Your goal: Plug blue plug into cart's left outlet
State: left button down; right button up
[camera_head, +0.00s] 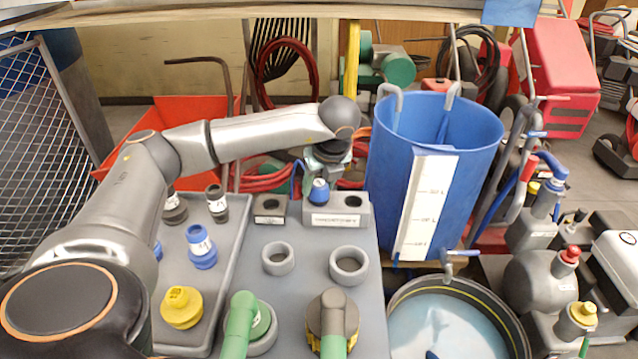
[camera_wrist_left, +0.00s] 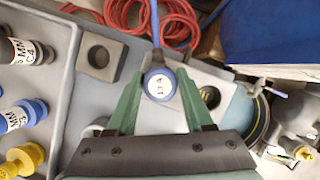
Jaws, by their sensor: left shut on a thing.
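The blue plug (camera_head: 319,191) has a white label on its end and a blue cable. My left gripper (camera_head: 322,176) is shut on it; in the left wrist view the plug (camera_wrist_left: 160,86) sits between the two green fingers (camera_wrist_left: 160,80). The plug is over the left part of the grey outlet block (camera_head: 362,217) on the cart top. The block's right hole is open, and its left outlet is hidden behind the plug. I cannot tell whether the plug is in the outlet or just above it. My right gripper is not in view.
A small grey one-hole block (camera_head: 270,208) stands left of the outlet block. Two grey rings (camera_head: 279,259) and green-handled fittings stand in front. A tray (camera_head: 232,248) with several coloured connectors is at left. A blue bucket (camera_head: 432,165) stands close at right.

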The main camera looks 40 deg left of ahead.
pick_arm(q)
jog(key=shift+f, duration=0.25)
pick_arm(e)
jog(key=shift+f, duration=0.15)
pick_arm(q)
jog(key=shift+c, duration=1)
grip_release()
jog(key=shift+d+r, duration=0.15)
jog(key=shift+r, duration=0.3)
jog(key=p+v, duration=0.2)
jog(key=v, duration=0.9)
jog(key=shift+s+r, duration=0.15)
jog(key=shift+r, duration=0.1)
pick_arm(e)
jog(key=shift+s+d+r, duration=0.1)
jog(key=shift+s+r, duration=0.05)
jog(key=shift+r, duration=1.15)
